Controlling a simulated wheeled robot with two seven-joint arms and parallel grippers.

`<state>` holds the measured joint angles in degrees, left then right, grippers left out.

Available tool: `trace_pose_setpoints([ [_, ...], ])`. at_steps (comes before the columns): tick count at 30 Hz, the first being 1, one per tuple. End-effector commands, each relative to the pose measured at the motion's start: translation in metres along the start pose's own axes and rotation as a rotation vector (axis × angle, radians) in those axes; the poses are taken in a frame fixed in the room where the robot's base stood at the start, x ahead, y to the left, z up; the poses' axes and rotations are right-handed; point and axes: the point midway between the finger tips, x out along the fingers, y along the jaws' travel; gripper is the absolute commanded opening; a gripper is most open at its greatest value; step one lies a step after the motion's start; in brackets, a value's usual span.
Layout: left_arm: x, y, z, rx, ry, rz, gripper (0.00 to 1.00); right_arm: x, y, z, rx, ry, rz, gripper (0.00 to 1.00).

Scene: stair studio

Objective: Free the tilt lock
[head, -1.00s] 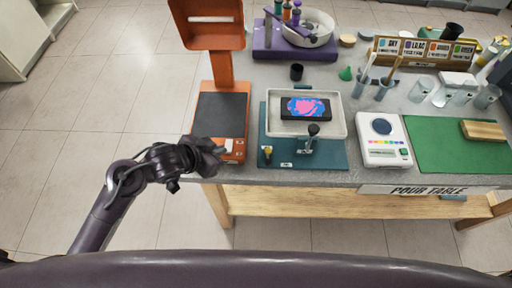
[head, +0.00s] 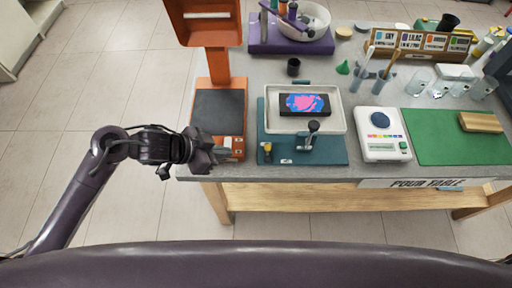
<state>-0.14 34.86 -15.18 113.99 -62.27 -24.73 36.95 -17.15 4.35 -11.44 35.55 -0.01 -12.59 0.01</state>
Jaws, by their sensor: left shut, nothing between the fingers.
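A teal base (head: 333,156) on the table carries a white tray (head: 264,115) with a dark slab painted pink and blue (head: 305,104) in it. A black-knobbed lever (head: 313,127) stands at the tray's front edge. A small yellow-and-black part (head: 267,148) sits at the base's front left; I cannot tell which of these is the tilt lock. My left gripper (head: 214,154) is shut and empty, at the front of the orange stand, left of the teal base. It looks close to the stand's front; contact is unclear. My right gripper is not in view.
An orange stand (head: 237,142) with a dark pad stands left of the tray. A white scale (head: 385,150) and green mat (head: 450,140) lie to the right. Cups, a purple stand (head: 262,40) and a colour rack (head: 420,45) fill the back. The table's front edge is near my gripper.

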Motion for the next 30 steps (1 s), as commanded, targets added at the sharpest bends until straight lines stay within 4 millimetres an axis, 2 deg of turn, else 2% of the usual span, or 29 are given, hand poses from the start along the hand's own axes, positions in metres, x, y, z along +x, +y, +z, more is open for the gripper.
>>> trace_pose_setpoints([
  [9, 0.068, 0.001, -0.001, -0.004, 0.001, 0.002, 0.00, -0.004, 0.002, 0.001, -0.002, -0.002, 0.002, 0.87],
  [12, 0.086, 0.000, -0.003, -0.002, 0.001, 0.001, 0.00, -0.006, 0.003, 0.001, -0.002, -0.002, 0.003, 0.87],
  [15, 0.098, 0.000, -0.014, 0.000, 0.001, 0.000, 0.00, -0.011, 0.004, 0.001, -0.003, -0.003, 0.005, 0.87],
  [21, 0.113, 0.000, -0.021, 0.000, 0.000, -0.001, 0.00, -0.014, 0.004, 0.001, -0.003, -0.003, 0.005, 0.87],
  [30, 0.116, 0.000, -0.021, 0.001, -0.001, -0.002, 0.00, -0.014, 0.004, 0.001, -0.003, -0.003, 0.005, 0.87],
])
